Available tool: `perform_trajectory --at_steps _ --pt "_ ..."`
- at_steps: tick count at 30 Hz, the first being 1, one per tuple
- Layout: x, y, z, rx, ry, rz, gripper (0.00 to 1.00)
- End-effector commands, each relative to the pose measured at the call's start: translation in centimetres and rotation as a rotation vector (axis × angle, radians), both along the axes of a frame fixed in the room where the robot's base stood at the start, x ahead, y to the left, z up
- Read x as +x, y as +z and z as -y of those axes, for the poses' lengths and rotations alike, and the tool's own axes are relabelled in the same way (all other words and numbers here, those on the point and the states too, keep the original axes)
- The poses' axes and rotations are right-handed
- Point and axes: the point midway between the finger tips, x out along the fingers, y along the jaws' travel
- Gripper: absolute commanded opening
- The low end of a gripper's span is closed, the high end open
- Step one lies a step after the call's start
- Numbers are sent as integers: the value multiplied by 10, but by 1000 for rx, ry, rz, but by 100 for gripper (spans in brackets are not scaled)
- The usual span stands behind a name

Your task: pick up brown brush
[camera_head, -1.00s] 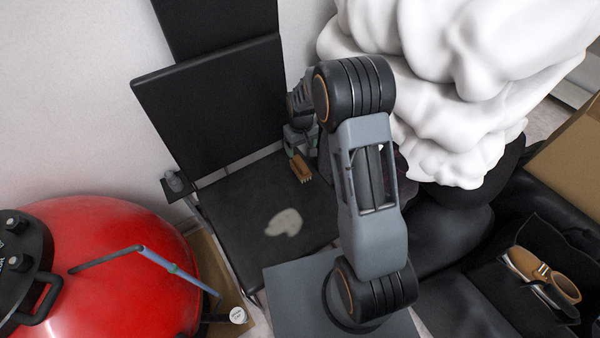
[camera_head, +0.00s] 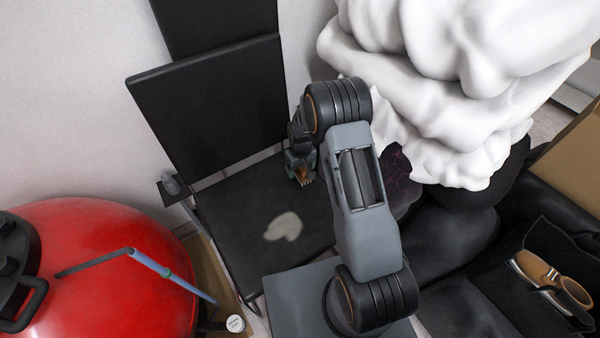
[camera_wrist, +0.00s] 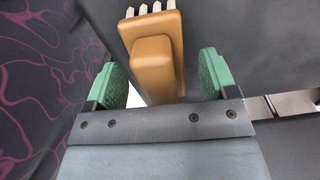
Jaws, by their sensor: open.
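The brown brush (camera_wrist: 152,62) has an orange-brown block body and pale bristles. In the wrist view it lies between the two green finger pads of my gripper (camera_wrist: 162,78), with a gap at each side. In the head view the brush (camera_head: 304,180) is a small brown patch at the black chair's seat, mostly hidden by my gripper (camera_head: 299,168). The gripper is open around the brush; I cannot see contact with either pad.
The black chair (camera_head: 240,215) has a pale stain on its seat. A white billowy mass (camera_head: 450,90) and a dark pink-patterned surface (camera_wrist: 40,80) are close beside my arm. A red tank (camera_head: 110,270) stands at lower left. A box (camera_head: 575,150) is at right.

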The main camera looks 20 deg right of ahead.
Motion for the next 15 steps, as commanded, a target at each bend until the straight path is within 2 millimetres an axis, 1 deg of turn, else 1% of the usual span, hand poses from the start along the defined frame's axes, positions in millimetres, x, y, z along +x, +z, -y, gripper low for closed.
perform_trajectory --at_steps 1,3,11,15 --pt "-1 -10 0 1 0 -2 79" --pt "-1 -16 0 0 0 -1 79" --pt "0 -17 0 0 0 0 78" --pt "0 -17 0 0 0 0 64"
